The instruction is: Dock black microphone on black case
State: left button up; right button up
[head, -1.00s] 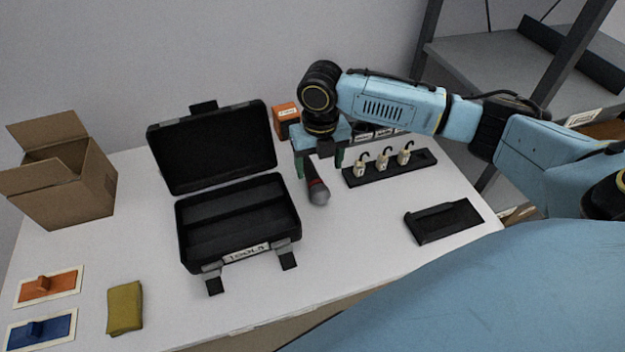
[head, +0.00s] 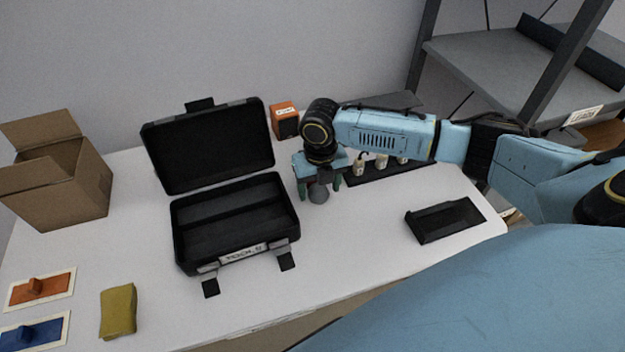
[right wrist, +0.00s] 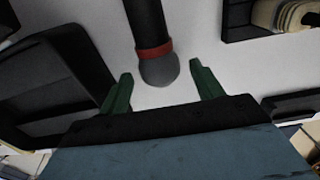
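The black microphone (right wrist: 150,30) has a red band and a grey head. In the head view only its grey head (head: 318,194) shows below my right gripper (head: 318,190); the rest is hidden by it. In the right wrist view the microphone's head lies between the two green fingers of my right gripper (right wrist: 160,85), with room on both sides, so the gripper is open. The black case (head: 236,225) marked TOOLS stands open on the table left of the gripper, its lid (head: 208,147) raised and its tray empty. My left gripper is not in view.
A black holder (head: 445,220) lies at right. An orange box (head: 285,121), cardboard box (head: 62,185) and yellow cloth (head: 118,311) are also there. White table is clear in front of the gripper.

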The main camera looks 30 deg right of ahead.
jog(key=shift+r, duration=0.1)
jog(key=c, duration=1.2)
